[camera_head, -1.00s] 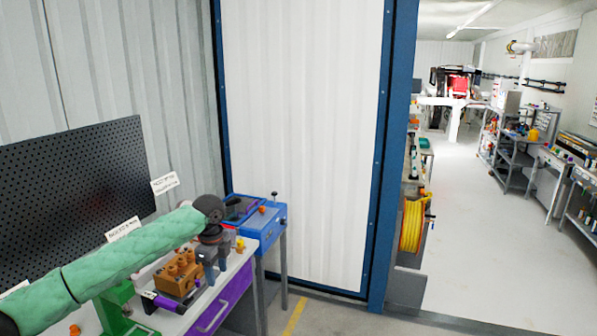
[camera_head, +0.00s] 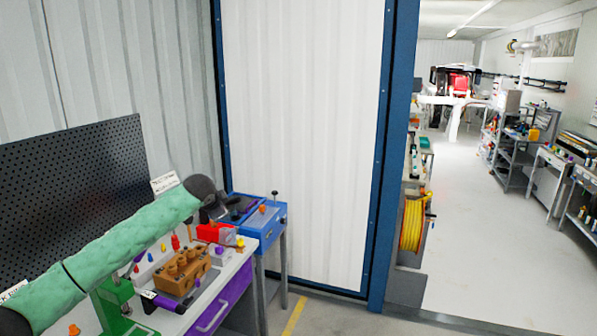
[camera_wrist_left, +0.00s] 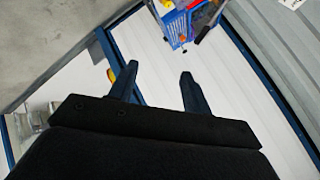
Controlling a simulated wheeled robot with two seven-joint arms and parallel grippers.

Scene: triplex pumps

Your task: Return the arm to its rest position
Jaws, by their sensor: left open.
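My left arm (camera_head: 125,240), in a green sleeve, comes in from the left in the head view and reaches over the workbench. Its dark wrist end is raised near the bench's far end. In the left wrist view the left gripper (camera_wrist_left: 157,82) has its two dark fingers spread apart with nothing between them. In the head view the fingers are mostly hidden by the wrist. My right gripper is in no view.
The bench holds a brown block with holes (camera_head: 181,272), a red bin (camera_head: 214,232), a purple-handled tool (camera_head: 163,300) and small coloured parts. A black pegboard (camera_head: 70,195) stands behind. An open aisle (camera_head: 490,250) lies at right.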

